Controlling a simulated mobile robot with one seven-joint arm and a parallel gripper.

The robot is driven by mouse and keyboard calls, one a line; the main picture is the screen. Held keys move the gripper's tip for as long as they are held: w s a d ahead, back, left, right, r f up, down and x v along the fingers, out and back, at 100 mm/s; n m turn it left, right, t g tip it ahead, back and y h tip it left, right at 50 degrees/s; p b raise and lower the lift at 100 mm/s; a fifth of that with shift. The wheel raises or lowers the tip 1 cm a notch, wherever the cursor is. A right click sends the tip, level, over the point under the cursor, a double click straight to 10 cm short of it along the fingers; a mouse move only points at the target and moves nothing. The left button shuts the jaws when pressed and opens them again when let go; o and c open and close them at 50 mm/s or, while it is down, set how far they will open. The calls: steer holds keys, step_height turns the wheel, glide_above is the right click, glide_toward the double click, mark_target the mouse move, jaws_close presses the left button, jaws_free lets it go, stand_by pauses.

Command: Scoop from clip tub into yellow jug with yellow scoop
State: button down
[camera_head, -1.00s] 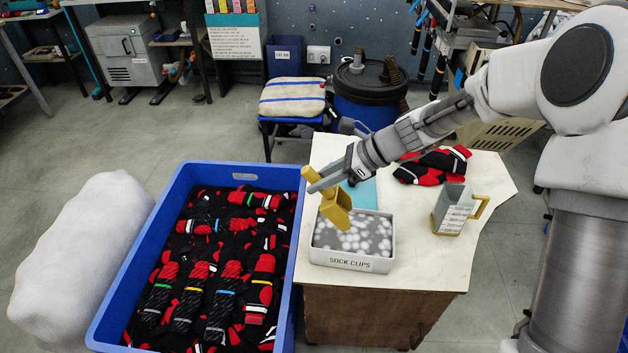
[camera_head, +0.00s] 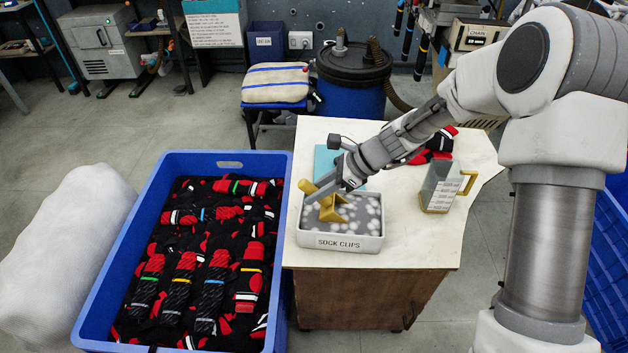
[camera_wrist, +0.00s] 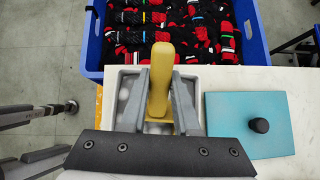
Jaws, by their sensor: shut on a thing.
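My gripper (camera_head: 335,186) is shut on the handle of the yellow scoop (camera_head: 333,211). In the wrist view the scoop handle (camera_wrist: 160,85) stands between the two fingers. The scoop bowl is down inside the clip tub, a white tub (camera_head: 340,242) labelled "SOCK CLIPS", at the level of the pale round clips (camera_head: 368,212). How deep it sits in them I cannot tell. The yellow jug (camera_head: 440,188), grey-sided with a yellow handle and base, stands upright on the table to the right of the tub. The wrist view shows the tub partly behind my fingers.
A teal lid (camera_wrist: 250,125) with a black knob lies on the table (camera_head: 420,235) beside the tub. Red and black socks (camera_head: 432,147) lie behind the jug. A blue crate (camera_head: 175,165) of socks stands left of the table. The table front is clear.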

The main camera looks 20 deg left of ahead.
steer(key=shift+w+d+f+h+p, duration=0.1)
steer(key=shift+d+f+h+p, duration=0.45)
steer(key=shift+p, duration=0.9)
steer(key=shift+w+d+f+h+p, duration=0.15)
steer(key=shift+d+h+p, duration=0.45)
steer(key=shift+h+p, duration=0.6)
steer(key=a+h+p, duration=0.1)
steer(key=p, duration=0.3)
steer(key=a+r+h+p, duration=0.1)
steer(key=p, duration=0.3)
steer(key=a+r+t+h+p, duration=0.1)
steer(key=p, duration=0.4)
steer(key=shift+s+a+r+h, duration=0.15)
steer(key=shift+s+a+h, duration=0.05)
steer(key=shift+s+h, duration=0.15)
steer(key=shift+h, duration=0.5)
steer(key=a+p, duration=0.1)
steer(key=a+r+p, duration=0.2)
steer(key=shift+s+a+r, duration=0.15)
steer(key=shift+s+r, duration=0.05)
steer(key=shift+s, duration=0.05)
steer(key=shift+s+a+r+h+p, duration=0.15)
steer(key=shift+a+r+h+p, duration=0.35)
steer(key=shift+a, duration=0.4)
steer(key=shift+r, duration=0.15)
